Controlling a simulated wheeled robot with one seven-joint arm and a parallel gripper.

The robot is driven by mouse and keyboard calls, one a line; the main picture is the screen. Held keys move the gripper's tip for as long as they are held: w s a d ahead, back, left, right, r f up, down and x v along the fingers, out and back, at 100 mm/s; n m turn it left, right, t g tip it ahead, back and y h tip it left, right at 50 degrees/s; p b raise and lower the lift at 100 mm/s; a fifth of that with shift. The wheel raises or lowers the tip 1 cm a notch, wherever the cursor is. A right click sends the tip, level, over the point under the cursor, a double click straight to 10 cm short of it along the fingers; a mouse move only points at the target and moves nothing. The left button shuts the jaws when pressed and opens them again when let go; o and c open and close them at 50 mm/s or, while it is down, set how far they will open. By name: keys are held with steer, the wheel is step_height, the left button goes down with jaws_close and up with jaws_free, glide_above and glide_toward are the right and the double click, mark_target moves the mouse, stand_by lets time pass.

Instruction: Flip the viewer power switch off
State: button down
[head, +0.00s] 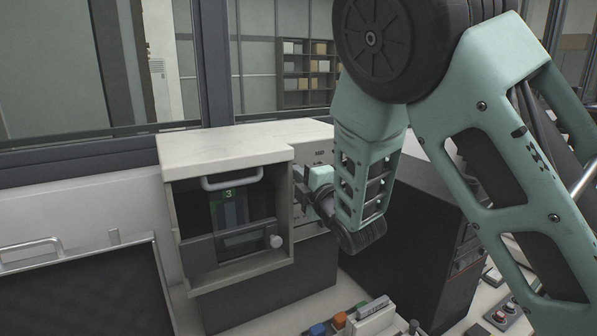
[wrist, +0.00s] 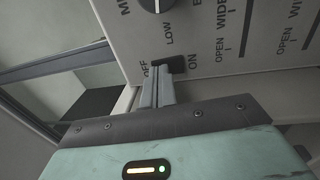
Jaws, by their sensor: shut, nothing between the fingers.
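The viewer (head: 245,138) is a pale box with a dark front window and a control panel on its right side. In the wrist view, that panel (wrist: 215,30) carries the small dark power switch (wrist: 176,62), with OFF printed at its left and ON at its right. My gripper (wrist: 160,82) is shut and empty, with its fingertips right at the switch and overlapping its left part. I cannot tell whether they touch, or which way the switch is set. In the head view, my gripper (head: 304,184) is at the panel and hides the switch.
A round dark knob (wrist: 155,4) sits above the switch, and slider scales marked OPEN and WIDE lie to its right. A dark cabinet (head: 395,245) stands right of the viewer. Coloured buttons (head: 340,320) are in front, and a dark tray (head: 90,290) is at left.

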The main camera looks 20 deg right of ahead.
steer(key=shift+w, duration=0.1)
stand_by(0.3)
steer(key=shift+w+r+b, duration=0.1)
steer(key=shift+r+b, duration=0.15)
steer(key=shift+b, duration=0.05)
